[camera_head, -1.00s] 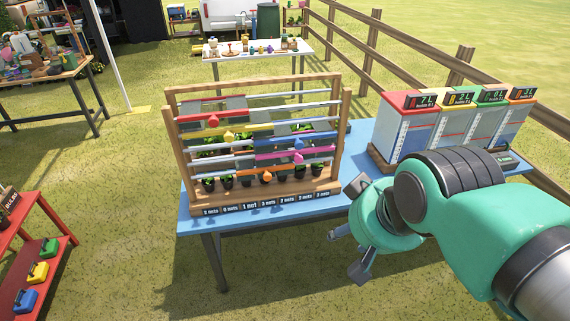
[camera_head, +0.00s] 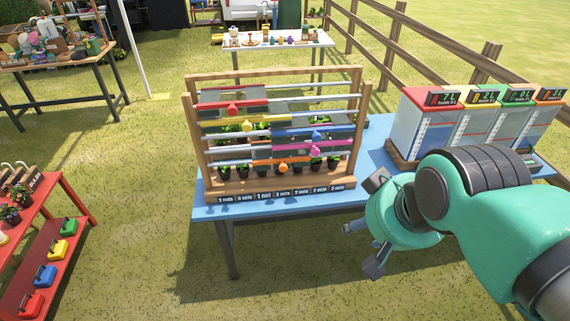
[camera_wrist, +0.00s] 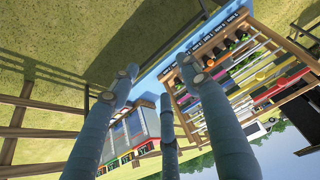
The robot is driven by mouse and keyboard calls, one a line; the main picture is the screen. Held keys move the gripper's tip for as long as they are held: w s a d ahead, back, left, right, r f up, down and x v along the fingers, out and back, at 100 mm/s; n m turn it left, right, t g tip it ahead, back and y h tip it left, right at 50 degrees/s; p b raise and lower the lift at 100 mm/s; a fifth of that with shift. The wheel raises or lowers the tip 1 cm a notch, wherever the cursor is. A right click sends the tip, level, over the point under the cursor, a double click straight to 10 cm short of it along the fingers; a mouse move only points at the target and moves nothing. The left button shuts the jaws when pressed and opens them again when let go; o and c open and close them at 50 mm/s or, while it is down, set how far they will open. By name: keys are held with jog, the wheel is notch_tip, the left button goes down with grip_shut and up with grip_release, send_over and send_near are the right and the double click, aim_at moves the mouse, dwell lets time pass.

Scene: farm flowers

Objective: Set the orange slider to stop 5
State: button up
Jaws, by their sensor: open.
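The orange slider (camera_head: 283,168) sits on the lowest rail of the wooden rack (camera_head: 364,125), a little right of its middle. Above it are the red slider (camera_head: 232,108), yellow slider (camera_head: 247,127), blue slider (camera_head: 316,134) and pink slider (camera_head: 314,150), each on its own rail with coloured and grey panels. A row of number labels (camera_head: 283,194) runs along the rack's base. My gripper (camera_head: 362,250) is open and empty, in front of the blue table and right of the rack, apart from it. In the wrist view its spread fingers (camera_wrist: 165,92) show, with the rack beyond.
The blue table (camera_head: 245,212) carries the rack and, at right, several tanks (camera_head: 435,120) with digital displays. A red shelf (camera_head: 75,205) with coloured boxes stands at left. A wooden fence (camera_head: 420,40) runs behind. Grass in front is clear.

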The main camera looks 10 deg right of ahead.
dwell(0.3)
jog(key=w+a+f+t, duration=0.2)
jog(key=w+f, duration=0.2)
jog(key=w, duration=0.7)
jog(key=w+a+f+t, duration=0.2)
jog(key=w+f, duration=0.2)
jog(key=w, duration=0.8)
jog(key=w+a+f+t, duration=0.2)
jog(key=w+f, duration=0.2)
jog(key=w, duration=0.7)
jog(key=w+a+f+t, duration=0.2)
jog(key=w+f+t, duration=0.1)
jog(key=w+f, duration=0.55)
jog(key=t, duration=0.3)
send_near(284, 169)
jog(key=s, duration=0.2)
jog(key=shift+s+a, duration=0.15)
jog(key=shift+s, duration=0.3)
jog(key=w+b, duration=0.1)
jog(key=w, duration=1.2)
jog(key=shift+w+b, duration=0.35)
jog(key=shift+w, duration=0.05)
jog(key=shift+c, duration=0.2)
